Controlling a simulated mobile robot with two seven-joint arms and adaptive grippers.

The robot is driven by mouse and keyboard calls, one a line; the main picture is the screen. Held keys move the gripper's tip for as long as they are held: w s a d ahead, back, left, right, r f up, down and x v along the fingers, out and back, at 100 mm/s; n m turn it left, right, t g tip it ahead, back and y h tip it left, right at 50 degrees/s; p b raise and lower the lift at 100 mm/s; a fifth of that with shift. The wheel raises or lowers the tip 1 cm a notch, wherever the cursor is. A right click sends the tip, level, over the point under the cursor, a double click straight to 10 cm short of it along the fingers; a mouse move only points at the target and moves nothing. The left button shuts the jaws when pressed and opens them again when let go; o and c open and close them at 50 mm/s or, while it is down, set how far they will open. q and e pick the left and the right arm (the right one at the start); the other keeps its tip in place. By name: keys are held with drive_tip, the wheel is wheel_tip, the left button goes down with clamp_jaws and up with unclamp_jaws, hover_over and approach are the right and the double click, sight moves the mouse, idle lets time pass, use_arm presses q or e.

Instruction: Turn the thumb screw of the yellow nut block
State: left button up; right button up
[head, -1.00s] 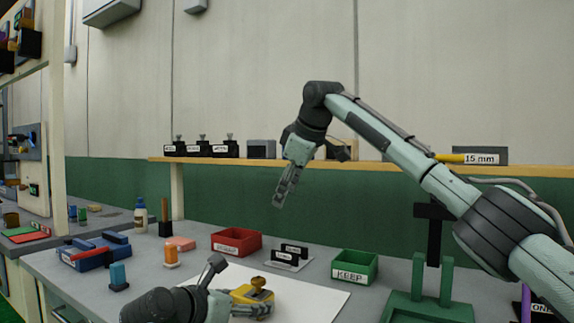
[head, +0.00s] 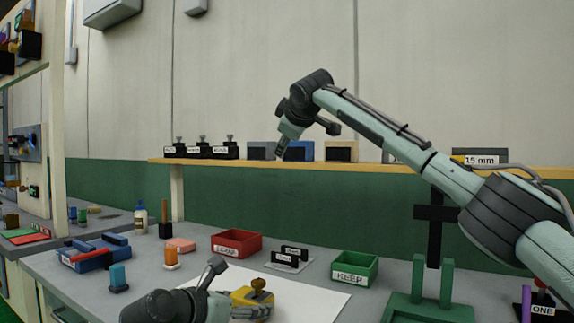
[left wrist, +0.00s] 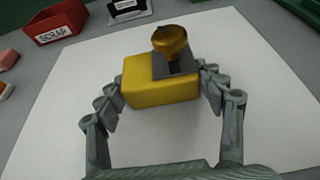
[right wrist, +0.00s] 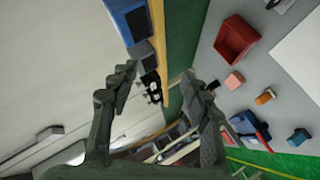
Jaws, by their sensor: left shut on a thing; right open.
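The yellow nut block (head: 240,296) rests on the white sheet (head: 315,298). Its brass thumb screw (head: 259,284) stands on top; in the left wrist view the rounded screw head (left wrist: 170,38) rises from a dark grey plate on the yellow body (left wrist: 160,88). My left gripper (left wrist: 160,78) is shut on the block, with one finger at each side. My right gripper (head: 284,146) is open and empty, raised high in front of the shelf, well away from the block. The right wrist view shows its fingers apart with nothing between them.
A red SCRAP bin (head: 236,242) and a green KEEP bin (head: 355,266) stand behind the sheet, with small labelled plates (head: 290,257) between them. A green stand (head: 430,300) is at the right. Several blocks line the shelf (head: 380,166). The sheet's right part is clear.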

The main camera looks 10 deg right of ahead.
idle(0.3)
drive_tip(key=m+g+y, duration=0.2)
drive_tip(key=m+g, duration=0.2)
drive_tip(key=g, duration=0.6)
approach(259, 281)
drive_tip(key=x, duration=0.7)
drive_tip(key=shift+w+a+f, duration=0.1)
drive_tip(key=shift+w, duration=0.1)
drive_tip(key=shift+w+a+f, duration=0.1)
drive_tip(key=shift+f, duration=0.2)
drive_tip(key=shift+c, duration=0.4)
clamp_jaws()
